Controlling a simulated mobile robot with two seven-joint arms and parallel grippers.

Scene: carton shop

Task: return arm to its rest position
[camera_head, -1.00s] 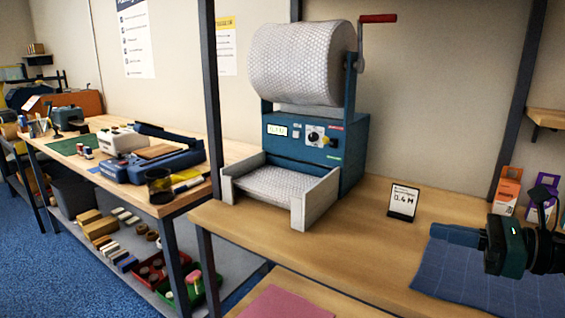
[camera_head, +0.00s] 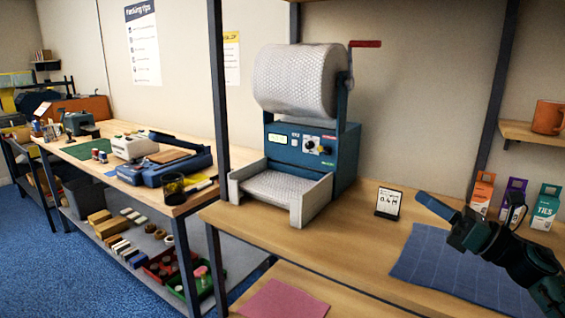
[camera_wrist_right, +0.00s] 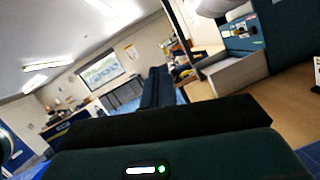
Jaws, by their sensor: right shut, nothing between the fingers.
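My right arm comes in from the right in the head view. Its dark green and black gripper (camera_head: 424,199) points up and to the left, above the workbench and the blue cloth (camera_head: 431,258). It is shut with nothing in it. In the right wrist view its dark fingers (camera_wrist_right: 157,86) stand together, pointing into the room. My left gripper is not in view.
The bubble-wrap dispenser (camera_head: 343,160) with its red-handled crank (camera_head: 366,44) stands left of the gripper. A shelf (camera_head: 522,132) holds an orange mug (camera_head: 548,117). A pink sheet (camera_head: 285,300) lies lower front.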

